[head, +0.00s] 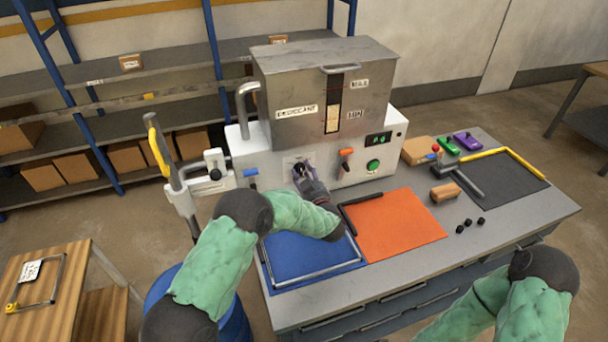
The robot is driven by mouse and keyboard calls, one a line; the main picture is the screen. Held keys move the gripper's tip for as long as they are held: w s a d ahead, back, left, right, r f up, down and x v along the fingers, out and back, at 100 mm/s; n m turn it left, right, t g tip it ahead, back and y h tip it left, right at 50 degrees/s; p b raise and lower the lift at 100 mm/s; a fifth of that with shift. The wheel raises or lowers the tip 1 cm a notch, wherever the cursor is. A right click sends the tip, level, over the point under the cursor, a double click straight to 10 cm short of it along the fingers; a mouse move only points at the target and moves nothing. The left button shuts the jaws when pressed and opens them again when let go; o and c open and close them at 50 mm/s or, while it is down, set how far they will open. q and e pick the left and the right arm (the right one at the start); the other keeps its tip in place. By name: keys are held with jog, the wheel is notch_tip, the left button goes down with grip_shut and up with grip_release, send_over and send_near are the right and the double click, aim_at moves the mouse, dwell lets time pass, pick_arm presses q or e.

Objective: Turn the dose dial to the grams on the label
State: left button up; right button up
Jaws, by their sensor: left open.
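The white machine panel (258,168) stands at the back of the grey bench below a metal hopper (325,85). My left gripper (301,168) is open at the panel, in front of a pale plate (289,162) with a dark dial-like part. The gripper covers most of that part, so its setting and any contact cannot be told. A white card with dark print (31,271), perhaps the label, lies on the wooden table at the left; its print is too small to read. My right arm shows at the lower right, its gripper out of view.
An orange-topped lever (345,158), a green button (373,166) and a small green display (378,139) sit right of my gripper. Blue (300,258) and orange (395,225) mats lie in front.

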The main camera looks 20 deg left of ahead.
pick_arm(q)
grip_shut()
dwell(0.3)
jog(key=shift+r+m+p, duration=0.1)
jog(key=shift+m+p, duration=0.85)
jog(key=shift+m, duration=0.15)
jog(key=m+p, duration=0.1)
jog(key=m, duration=0.1)
jog(key=m+p, duration=0.1)
jog(key=m, duration=0.2)
jog(key=m+p, duration=0.2)
jog(key=shift+w+d+f+m, duration=0.1)
jog(key=shift+w+f+m, duration=0.05)
jog(key=shift+f+m, duration=0.15)
